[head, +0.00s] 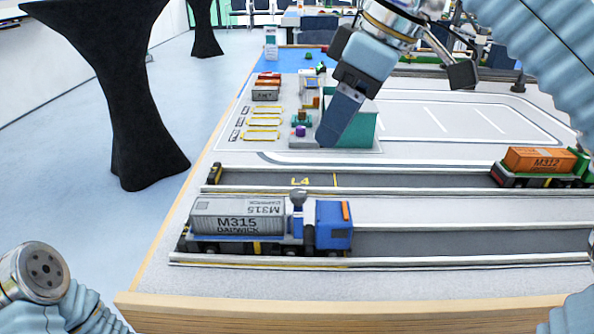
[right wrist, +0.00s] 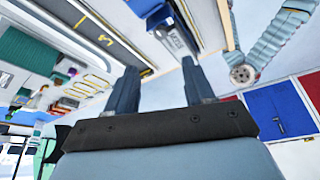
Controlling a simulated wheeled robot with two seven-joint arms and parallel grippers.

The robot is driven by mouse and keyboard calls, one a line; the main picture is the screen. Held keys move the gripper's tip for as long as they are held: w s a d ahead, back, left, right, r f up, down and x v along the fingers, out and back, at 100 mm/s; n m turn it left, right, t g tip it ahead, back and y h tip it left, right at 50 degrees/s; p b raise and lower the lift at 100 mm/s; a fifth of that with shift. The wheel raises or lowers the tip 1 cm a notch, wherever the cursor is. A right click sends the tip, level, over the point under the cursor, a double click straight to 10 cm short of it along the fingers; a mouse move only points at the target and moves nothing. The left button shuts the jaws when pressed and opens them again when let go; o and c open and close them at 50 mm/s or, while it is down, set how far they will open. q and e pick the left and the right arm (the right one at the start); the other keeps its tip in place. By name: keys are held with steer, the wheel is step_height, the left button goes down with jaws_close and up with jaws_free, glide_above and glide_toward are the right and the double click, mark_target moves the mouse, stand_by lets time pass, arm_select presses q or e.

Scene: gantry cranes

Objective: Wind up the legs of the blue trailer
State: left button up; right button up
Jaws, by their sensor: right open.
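A blue-cab truck (head: 333,226) stands in the front lane, its cab to the right. Behind the cab, a low trailer (head: 222,246) carries a grey container (head: 238,216) marked M315. A dark round knob (head: 298,198) rises between container and cab. A small yellow upright (head: 257,248) shows under the container; I cannot tell if it is a leg. The truck also shows at the top of the right wrist view (right wrist: 168,32). My right gripper (head: 334,138) is open and empty, above and behind the truck. It also shows in the wrist view (right wrist: 160,78). My left gripper is out of view.
An orange-container truck (head: 540,160) stands in the lane behind, at right. Low pale rails (head: 420,260) edge the lanes. A green block (head: 358,131) and small items are behind my right gripper. The front lane right of the blue cab is clear.

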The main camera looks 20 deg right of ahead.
mark_target(298, 192)
steer(key=b+x, duration=0.3)
steer(key=x, duration=1)
steer(key=shift+s, duration=0.1)
jaws_close()
